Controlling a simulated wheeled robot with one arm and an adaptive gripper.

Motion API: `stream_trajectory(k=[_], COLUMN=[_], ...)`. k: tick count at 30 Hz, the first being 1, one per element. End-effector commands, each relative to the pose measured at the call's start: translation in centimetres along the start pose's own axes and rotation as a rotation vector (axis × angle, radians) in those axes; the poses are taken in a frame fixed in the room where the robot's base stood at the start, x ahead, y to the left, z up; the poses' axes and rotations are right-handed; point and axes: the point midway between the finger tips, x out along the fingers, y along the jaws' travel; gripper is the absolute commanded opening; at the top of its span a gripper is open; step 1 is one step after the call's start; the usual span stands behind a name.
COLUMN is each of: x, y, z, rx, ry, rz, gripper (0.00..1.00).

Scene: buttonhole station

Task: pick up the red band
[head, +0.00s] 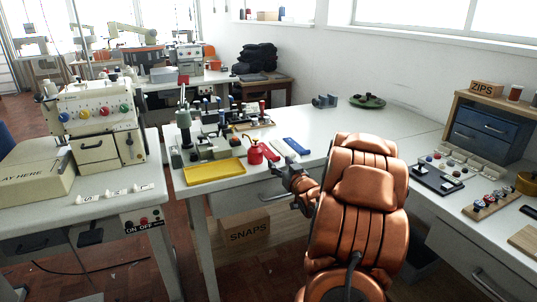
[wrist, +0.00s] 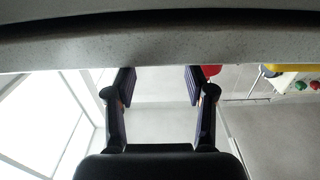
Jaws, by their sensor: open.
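A flat red strip, which looks like the red band (head: 281,148), lies on the white worktable (head: 330,131), between a red pot and a blue strip. My gripper (head: 284,167) is at the table's front edge, just nearer to me than the red strip. In the wrist view my gripper (wrist: 158,86) has its two fingers wide apart with nothing between them. A small red patch (wrist: 212,71) shows beside the right finger there; I cannot tell which red thing it is. The red strip is not clearly seen in the wrist view.
The red pot (head: 255,153) stands left of the red strip, the blue strip (head: 297,146) lies to its right. A yellow tray (head: 214,171) and a dark machine (head: 205,140) are further left. A green dish (head: 367,101) stands at the back. Table right of the blue strip is clear.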

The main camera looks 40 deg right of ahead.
Motion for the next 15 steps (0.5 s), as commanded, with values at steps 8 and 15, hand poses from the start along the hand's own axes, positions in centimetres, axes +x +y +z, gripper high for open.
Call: stream_trajectory(k=[8, 15], x=[3.3, 4.6], y=[-0.1, 0.0], z=[-0.1, -0.1], rx=[0.000, 0.001], ry=[0.000, 0.000], rz=[-0.001, 0.000], gripper=[0.54, 0.54])
